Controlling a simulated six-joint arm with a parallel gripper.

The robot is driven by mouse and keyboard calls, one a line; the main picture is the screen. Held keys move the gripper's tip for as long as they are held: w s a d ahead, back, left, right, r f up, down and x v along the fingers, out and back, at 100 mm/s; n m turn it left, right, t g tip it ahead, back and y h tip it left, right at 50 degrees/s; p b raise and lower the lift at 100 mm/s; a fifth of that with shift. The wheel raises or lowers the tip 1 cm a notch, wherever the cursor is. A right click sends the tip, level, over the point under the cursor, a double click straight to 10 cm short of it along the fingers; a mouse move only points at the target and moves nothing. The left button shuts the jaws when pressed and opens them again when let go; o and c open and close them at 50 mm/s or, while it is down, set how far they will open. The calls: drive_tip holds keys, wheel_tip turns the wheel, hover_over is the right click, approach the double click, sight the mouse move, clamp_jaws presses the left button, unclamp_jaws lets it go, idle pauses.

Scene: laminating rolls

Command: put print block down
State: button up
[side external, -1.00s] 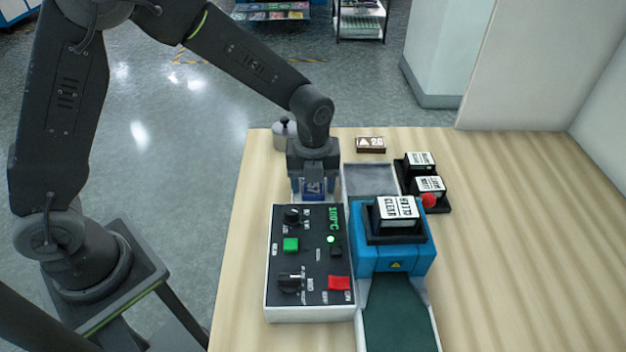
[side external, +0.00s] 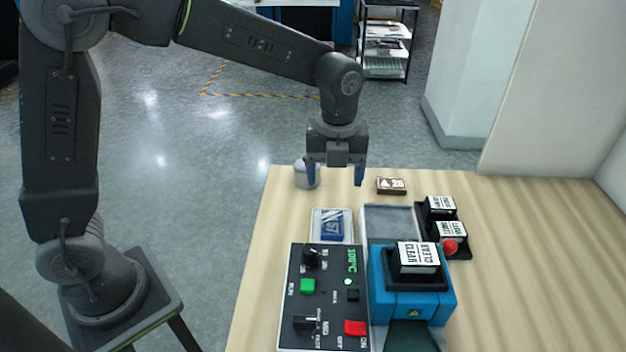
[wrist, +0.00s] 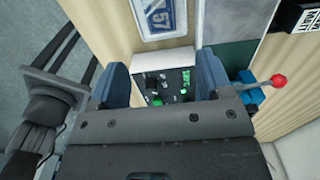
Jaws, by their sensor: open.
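The print block (side external: 332,225), dark blue with a white "57" marking, lies on a pale tray (side external: 318,238) behind the control panel. It also shows at the top of the wrist view (wrist: 162,14). My gripper (side external: 336,182) is open and empty, raised above and behind the block and apart from it. In the wrist view its two blue fingers (wrist: 163,84) stand wide apart with nothing held between them.
The control panel (side external: 327,325) stands in front of the tray. Right of it is the blue laminator (side external: 410,299) with a red-knobbed lever (side external: 450,247). A brown block marked "26" (side external: 391,186) and a grey canister (side external: 306,174) stand at the back.

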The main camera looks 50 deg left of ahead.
drive_tip(key=s+a+r+n+t, duration=0.2)
drive_tip(key=s+n, duration=0.4)
drive_tip(key=n, duration=0.3)
drive_tip(key=s+a+r+n+t, duration=0.1)
drive_tip(key=s+a+r+n, duration=0.1)
drive_tip(key=s+a+n, duration=0.2)
drive_tip(key=s+a+r+n+t, duration=0.2)
drive_tip(key=s+n, duration=0.7)
drive_tip(key=n, duration=0.5)
drive_tip(key=shift+s+a+r+t, duration=0.15)
drive_tip(key=shift+a+r+t, duration=0.15)
drive_tip(key=shift+a+r, duration=0.25)
drive_tip(key=shift+c, duration=0.4)
